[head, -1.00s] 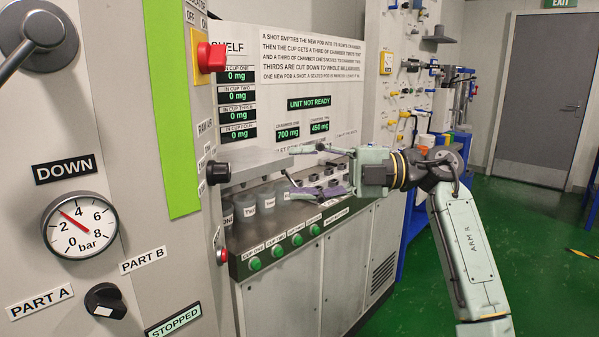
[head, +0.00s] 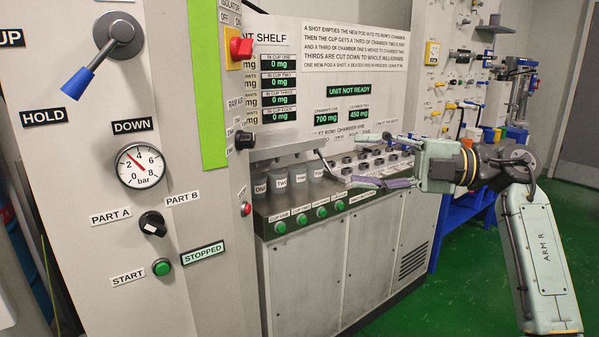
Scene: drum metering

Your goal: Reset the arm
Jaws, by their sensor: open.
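My gripper (head: 372,160) is on the right side of the head view, in front of the shelf of the dosing unit. Its two fingers point left and stand apart, with nothing held between them. The lower finger shows a purple pad. My arm reaches in from the right, bent at the elbow. Behind and left of the fingers, a row of labelled cups (head: 280,181) stands under the unit. The gripper looks apart from the cups, but its depth is hard to judge.
Below are a pressure gauge (head: 140,166), a black knob (head: 152,223) and a green START button (head: 161,267). Green cup buttons (head: 308,214) line the shelf front. Green floor (head: 470,290) is free at right.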

